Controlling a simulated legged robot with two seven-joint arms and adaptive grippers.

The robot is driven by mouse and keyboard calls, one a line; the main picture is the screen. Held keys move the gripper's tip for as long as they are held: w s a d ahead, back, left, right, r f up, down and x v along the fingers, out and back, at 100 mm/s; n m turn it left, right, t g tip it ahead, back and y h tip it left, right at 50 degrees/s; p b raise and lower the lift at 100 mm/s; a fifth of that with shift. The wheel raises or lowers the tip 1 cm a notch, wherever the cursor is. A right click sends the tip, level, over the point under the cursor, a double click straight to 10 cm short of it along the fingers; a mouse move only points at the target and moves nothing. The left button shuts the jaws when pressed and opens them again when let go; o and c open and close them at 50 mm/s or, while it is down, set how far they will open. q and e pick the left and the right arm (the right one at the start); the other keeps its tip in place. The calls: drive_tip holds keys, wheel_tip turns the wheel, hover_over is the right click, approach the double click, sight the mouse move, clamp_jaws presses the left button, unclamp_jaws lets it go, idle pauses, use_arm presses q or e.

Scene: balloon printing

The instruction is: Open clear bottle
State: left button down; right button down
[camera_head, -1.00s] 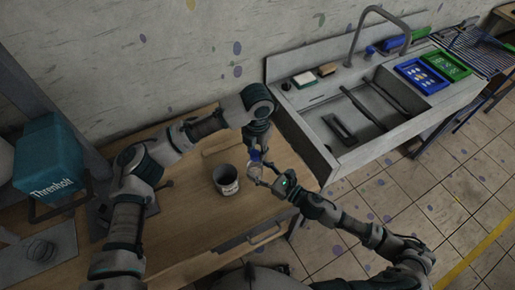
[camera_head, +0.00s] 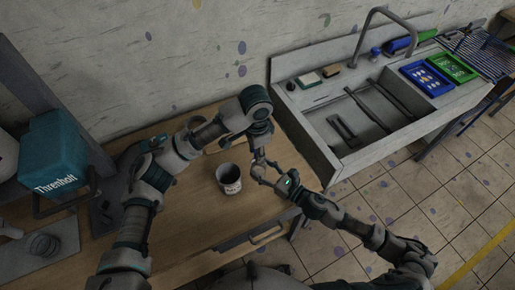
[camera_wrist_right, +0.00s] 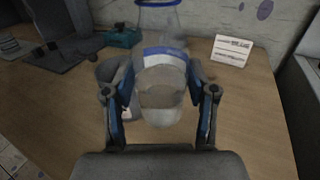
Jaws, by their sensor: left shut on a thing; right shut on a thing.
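The clear bottle (camera_wrist_right: 160,90) stands between the fingers of my right gripper (camera_wrist_right: 160,118) in the right wrist view. It is see-through, with a blue and white band around it, and its top runs out of the picture. In the head view my right gripper (camera_head: 268,178) is shut on it over the table's right side. My left gripper (camera_head: 260,158) comes down from above and meets the right one there, shut at the bottle's upper part. The bottle is too small and covered in the head view to make out its cap.
A dark mug (camera_head: 229,187) with a pale label stands on the wooden table (camera_head: 190,225), just left of the grippers. A teal box (camera_head: 55,165) stands at the far left. The sink (camera_head: 320,105) is at the right. A white card (camera_wrist_right: 231,51) shows in the wrist view.

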use_arm(q)
drive_tip(key=n, duration=1)
drive_tip(key=shift+s, duration=0.1)
drive_tip(key=n, duration=0.5)
drive_tip(key=shift+s+d+n, duration=0.1)
drive_tip(key=shift+d+n, duration=0.05)
drive_tip(key=shift+n, duration=0.15)
drive_tip(key=n, duration=0.6)
drive_tip(key=shift+d+n, duration=0.2)
drive_tip(key=shift+n, duration=0.1)
drive_tip(key=shift+s+r, duration=0.1)
drive_tip(key=shift+r, duration=0.05)
drive_tip(key=shift+r, duration=0.15)
drive_tip(key=shift+r, duration=0.95)
drive_tip(key=shift+r, duration=0.1)
